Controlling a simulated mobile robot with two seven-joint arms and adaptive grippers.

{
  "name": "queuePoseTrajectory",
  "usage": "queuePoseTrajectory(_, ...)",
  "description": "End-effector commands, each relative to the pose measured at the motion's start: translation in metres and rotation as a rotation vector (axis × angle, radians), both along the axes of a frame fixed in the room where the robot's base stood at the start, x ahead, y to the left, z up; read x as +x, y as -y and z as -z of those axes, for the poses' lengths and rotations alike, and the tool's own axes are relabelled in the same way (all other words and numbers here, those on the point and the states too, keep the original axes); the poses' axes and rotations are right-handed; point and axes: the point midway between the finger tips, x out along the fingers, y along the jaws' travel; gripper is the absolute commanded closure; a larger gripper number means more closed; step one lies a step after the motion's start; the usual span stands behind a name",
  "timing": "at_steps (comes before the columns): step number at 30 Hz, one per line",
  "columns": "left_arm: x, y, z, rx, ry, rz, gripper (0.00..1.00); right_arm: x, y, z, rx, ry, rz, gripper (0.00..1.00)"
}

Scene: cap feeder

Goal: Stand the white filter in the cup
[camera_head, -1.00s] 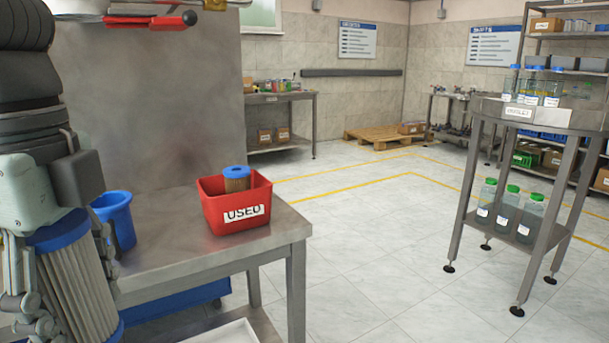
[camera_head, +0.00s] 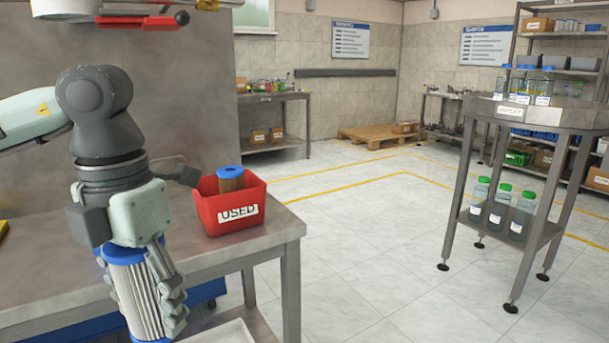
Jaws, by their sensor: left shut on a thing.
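The white filter (camera_head: 133,296), a pleated cylinder with blue end caps, is held upright or nearly so in my left gripper (camera_head: 146,312). The gripper points down and its fingers are shut around the filter's sides. The filter shows in front of the steel table's near edge; whether it is over the table I cannot tell. The cup is not visible now; the gripper and arm cover the part of the table where a blue cup showed earlier. My right gripper is not in view.
A red bin (camera_head: 232,226) marked USED stands on the steel table (camera_head: 245,255), with a brown, blue-capped filter (camera_head: 230,181) inside. Below are a blue container (camera_head: 206,292) and a pale tray (camera_head: 222,334). A bottle stand (camera_head: 500,232) is at right; the floor between is clear.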

Motion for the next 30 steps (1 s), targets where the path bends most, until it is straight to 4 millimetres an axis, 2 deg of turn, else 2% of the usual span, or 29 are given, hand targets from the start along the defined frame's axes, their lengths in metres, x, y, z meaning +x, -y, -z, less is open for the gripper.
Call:
queuePoseTrajectory(16, 0.042, 0.005, 0.047, 0.0, 0.0, 1.308, 0.72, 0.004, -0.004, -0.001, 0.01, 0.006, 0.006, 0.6)
queuePoseTrajectory(30, 0.074, -0.001, 0.091, 0.0, -0.001, 2.385, 0.72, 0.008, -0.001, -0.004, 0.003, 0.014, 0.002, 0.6)
